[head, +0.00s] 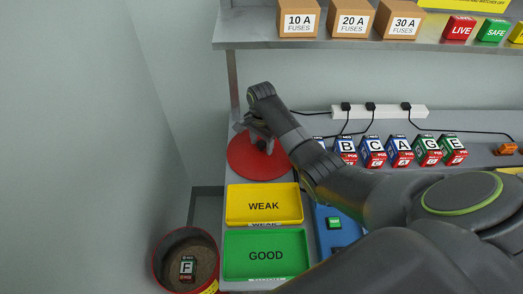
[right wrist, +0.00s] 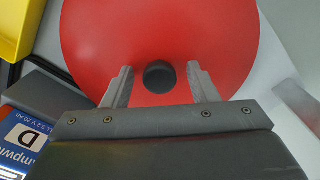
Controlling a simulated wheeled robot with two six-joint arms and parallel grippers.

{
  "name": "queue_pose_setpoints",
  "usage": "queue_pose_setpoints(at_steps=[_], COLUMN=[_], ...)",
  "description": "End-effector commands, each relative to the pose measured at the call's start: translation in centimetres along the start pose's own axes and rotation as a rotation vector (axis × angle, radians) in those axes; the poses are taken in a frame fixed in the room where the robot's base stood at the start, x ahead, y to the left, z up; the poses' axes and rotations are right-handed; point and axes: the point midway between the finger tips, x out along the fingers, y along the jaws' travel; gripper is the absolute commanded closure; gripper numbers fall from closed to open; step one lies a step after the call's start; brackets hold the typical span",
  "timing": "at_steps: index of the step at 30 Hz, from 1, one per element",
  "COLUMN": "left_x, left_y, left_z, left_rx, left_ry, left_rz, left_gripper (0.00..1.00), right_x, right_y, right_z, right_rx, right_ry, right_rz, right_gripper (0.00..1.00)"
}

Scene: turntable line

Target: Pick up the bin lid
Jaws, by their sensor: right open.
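The bin lid (head: 243,166) is a round red disc lying flat on the bench behind the yellow tray. It fills much of the right wrist view (right wrist: 160,30), where its black knob (right wrist: 160,77) shows. My right gripper (head: 260,138) is over the lid. In the right wrist view its open fingers (right wrist: 162,72) stand on either side of the knob, with a gap on each side. The round bin (head: 157,262) is open at the lower left, with a block marked F (head: 187,268) inside. My left gripper is not in view.
A yellow WEAK tray (head: 236,215) and a green GOOD tray (head: 233,272) lie in front of the lid. Several lettered batteries (head: 400,152) stand in a row to the right. A shelf with fuse boxes (head: 352,18) overhangs the bench; a power strip (head: 385,112) lies behind.

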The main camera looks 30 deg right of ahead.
Motion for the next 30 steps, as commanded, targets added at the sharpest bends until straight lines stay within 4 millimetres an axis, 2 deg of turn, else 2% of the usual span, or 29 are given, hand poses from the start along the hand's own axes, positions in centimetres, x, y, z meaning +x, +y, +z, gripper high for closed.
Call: queue_pose_setpoints(at_steps=[3, 10, 22, 30], left_x=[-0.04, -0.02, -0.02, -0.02], left_y=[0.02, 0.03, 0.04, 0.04], left_z=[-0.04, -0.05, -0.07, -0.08], left_rx=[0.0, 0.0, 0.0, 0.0], left_ry=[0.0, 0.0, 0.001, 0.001], left_rz=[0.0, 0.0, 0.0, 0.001], left_gripper=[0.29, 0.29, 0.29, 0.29], right_x=[0.86, 0.97, 0.94, 0.54], right_y=[0.04, 0.03, 0.02, -0.07], right_z=[0.04, 0.04, 0.04, -0.01], right_rx=[-0.001, -0.001, -0.001, -0.001], right_ry=[0.0, 0.0, 0.0, 0.001], right_rz=[0.001, 0.0, 0.0, -0.003], right_gripper=[0.47, 0.47, 0.99, 0.99])
